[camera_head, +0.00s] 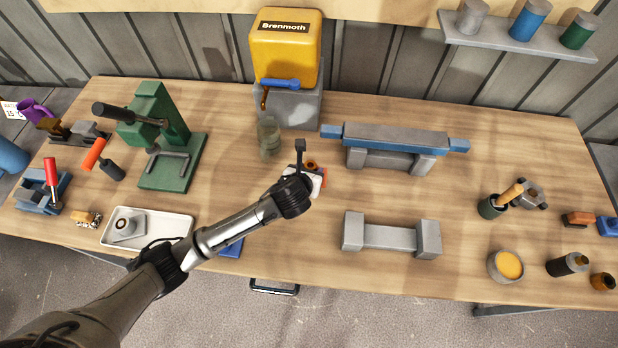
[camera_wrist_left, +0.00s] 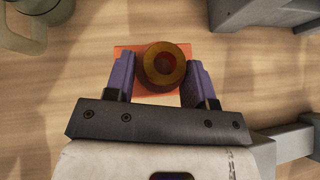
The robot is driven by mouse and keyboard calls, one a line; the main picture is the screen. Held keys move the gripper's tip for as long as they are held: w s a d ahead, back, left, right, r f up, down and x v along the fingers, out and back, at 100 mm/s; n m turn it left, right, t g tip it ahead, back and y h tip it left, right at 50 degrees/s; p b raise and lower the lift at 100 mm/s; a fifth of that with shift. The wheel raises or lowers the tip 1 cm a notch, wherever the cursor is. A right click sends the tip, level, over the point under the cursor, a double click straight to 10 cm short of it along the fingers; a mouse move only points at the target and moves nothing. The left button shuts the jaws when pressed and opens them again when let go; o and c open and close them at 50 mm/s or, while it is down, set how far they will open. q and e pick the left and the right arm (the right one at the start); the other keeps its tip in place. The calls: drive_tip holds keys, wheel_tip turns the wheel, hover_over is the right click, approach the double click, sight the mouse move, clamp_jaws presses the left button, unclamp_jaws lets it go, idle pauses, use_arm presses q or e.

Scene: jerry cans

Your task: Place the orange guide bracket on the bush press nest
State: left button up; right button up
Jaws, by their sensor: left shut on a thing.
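The orange guide bracket (camera_wrist_left: 125,58) shows in the left wrist view as a flat orange plate with a brown-gold round boss (camera_wrist_left: 166,66) standing on it. My left gripper (camera_wrist_left: 163,85) has its two purple fingers on either side of the boss, shut on the bracket. In the head view the bracket (camera_head: 324,178) is mostly hidden behind my left gripper (camera_head: 314,176), over the middle of the bench. I cannot tell whether it touches the wood. The green bush press (camera_head: 155,115) stands at left, with a grey U-shaped nest (camera_head: 168,164) on its base. My right gripper is not in view.
A green-grey jar (camera_head: 268,137) stands just left of the gripper. A grey block with a yellow Brenmoth box (camera_head: 285,50) is behind. A white tray (camera_head: 180,226) with a grey part lies below the press. Grey rail supports (camera_head: 390,237) stand to the right.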

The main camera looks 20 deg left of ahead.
use_arm(q)
wheel_tip(320, 180, down, 3)
drive_tip(key=shift+f+b, duration=0.2)
drive_tip(key=shift+b, duration=0.2)
drive_tip(key=shift+f, duration=0.1)
drive_tip(key=o, duration=1.2)
drive_tip(key=shift+f, duration=0.1)
drive_tip(key=shift+s+r, duration=0.25)
drive_tip(key=shift+r, duration=0.1)
drive_tip(key=a+p+v, duration=0.1)
drive_tip(key=p+v, duration=0.1)
drive_tip(key=v, duration=0.9)
drive_tip(key=shift+s+d+p, duration=0.15)
drive_tip(key=shift+d+p, duration=0.15)
drive_tip(key=shift+d, duration=0.2)
